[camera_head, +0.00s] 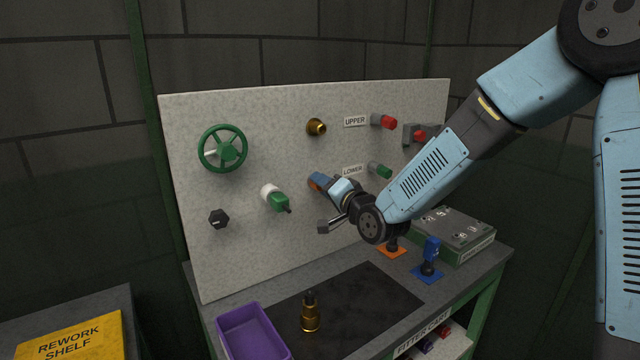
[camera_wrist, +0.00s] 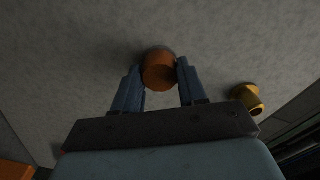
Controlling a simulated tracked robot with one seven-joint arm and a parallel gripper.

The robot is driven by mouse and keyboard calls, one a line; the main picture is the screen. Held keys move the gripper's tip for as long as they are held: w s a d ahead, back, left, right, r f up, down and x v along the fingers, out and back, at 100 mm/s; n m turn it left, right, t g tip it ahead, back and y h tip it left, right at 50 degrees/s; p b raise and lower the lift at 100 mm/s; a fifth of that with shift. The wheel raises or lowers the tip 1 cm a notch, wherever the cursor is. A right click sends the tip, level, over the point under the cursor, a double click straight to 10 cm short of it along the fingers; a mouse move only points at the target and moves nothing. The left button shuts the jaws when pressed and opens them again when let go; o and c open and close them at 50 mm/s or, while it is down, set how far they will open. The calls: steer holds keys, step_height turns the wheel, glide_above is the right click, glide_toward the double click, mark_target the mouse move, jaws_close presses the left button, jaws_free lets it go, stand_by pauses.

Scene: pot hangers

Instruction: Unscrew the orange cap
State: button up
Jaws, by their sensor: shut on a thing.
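The orange cap (camera_wrist: 160,72) is a short round cap on the grey speckled panel (camera_wrist: 60,60). In the wrist view it sits between the two blue fingers of my gripper (camera_wrist: 160,66), near their tips. My gripper is shut on the cap, with one finger on each side. In the head view my gripper (camera_head: 321,181) is at the middle of the upright panel (camera_head: 260,115), and only a small bit of orange shows beside the fingers. The cap's threads and what lies behind it are hidden.
A brass fitting (camera_head: 316,127) is on the panel above my gripper, and a green-and-white valve (camera_head: 275,198) is to its left. A green handwheel (camera_head: 222,148) and red and green knobs surround it. Below, the bench holds a brass bottle-shaped part (camera_head: 311,314) and a purple bin (camera_head: 252,335).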

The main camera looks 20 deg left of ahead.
steer(key=n, duration=2.1)
steer(key=shift+s, duration=0.1)
steer(key=o, duration=1.3)
